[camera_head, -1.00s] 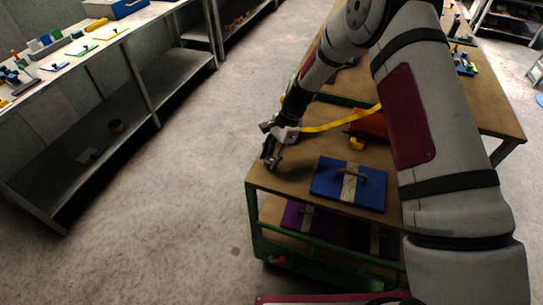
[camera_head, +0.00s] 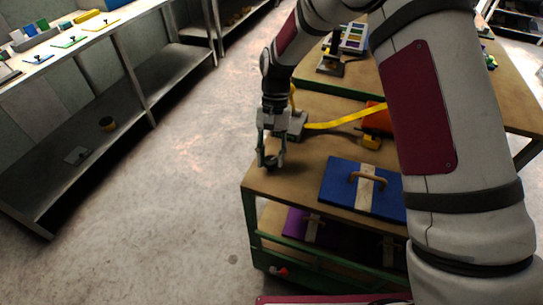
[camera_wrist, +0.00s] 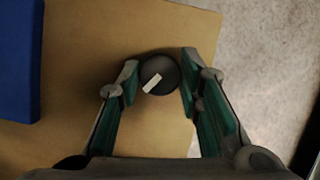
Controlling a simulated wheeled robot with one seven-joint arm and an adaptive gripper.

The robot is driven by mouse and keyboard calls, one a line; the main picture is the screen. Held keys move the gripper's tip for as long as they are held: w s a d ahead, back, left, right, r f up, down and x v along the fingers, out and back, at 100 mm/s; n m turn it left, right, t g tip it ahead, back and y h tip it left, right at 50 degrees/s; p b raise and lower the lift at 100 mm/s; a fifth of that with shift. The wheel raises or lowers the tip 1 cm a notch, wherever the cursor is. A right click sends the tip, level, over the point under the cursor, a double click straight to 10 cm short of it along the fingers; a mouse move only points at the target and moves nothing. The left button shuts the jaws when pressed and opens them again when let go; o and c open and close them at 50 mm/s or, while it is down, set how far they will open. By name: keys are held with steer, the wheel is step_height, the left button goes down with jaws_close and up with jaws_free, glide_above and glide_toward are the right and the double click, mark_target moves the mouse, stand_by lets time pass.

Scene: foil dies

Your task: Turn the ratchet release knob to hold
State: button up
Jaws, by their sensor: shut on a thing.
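The knob (camera_wrist: 158,74) is a dark round disc with a white bar on its top, seen in the wrist view. The bar slants from lower left to upper right. My gripper (camera_wrist: 161,66) has one green-padded finger on each side of the knob and is shut on it. In the head view my gripper (camera_head: 271,158) points down near the left corner of the brown bench top (camera_head: 302,166); the knob is mostly hidden there. A yellow strap (camera_head: 345,118) runs from behind my gripper to the right. No hold marking can be made out.
A blue board with a wooden handle (camera_head: 340,181) lies to the right on the bench and also shows in the wrist view (camera_wrist: 18,60). Open floor is left of the bench.

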steer(key=n+h+b, duration=0.1)
steer(key=n, duration=0.2)
steer(key=shift+a+n+b, duration=0.15)
steer(key=shift+n+b, duration=0.15)
steer(key=shift+b, duration=0.05)
steer(key=shift+n+h+b, duration=0.55)
steer(key=shift+n+h, duration=0.15)
steer(key=shift+n, duration=0.8)
steer(key=o, duration=1.1)
steer(key=v, duration=1.2)
steer(key=shift+s+a+r, duration=0.1)
steer(key=shift+s+a, duration=0.05)
steer(key=shift+s, duration=0.05)
